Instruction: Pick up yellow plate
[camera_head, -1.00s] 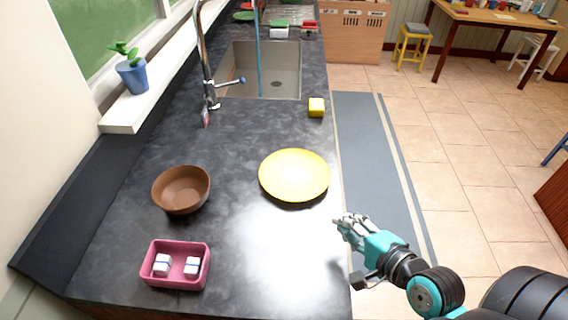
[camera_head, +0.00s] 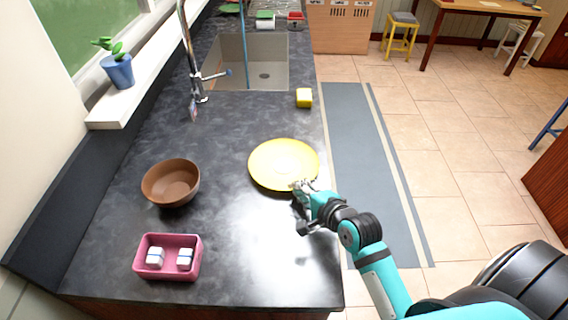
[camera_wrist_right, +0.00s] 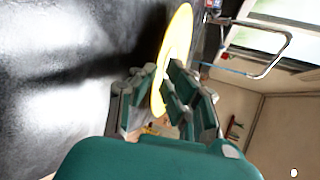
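The fingers stand apart around the rim; firm contact on both sides is not visible. My left gripper is not in view.
A brown bowl (camera_head: 171,183) and a pink tray (camera_head: 168,275) with white blocks stand on the counter (camera_head: 240,240) to the left. A yellow sponge (camera_head: 304,97) lies beyond the plate, near the sink (camera_head: 265,62).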

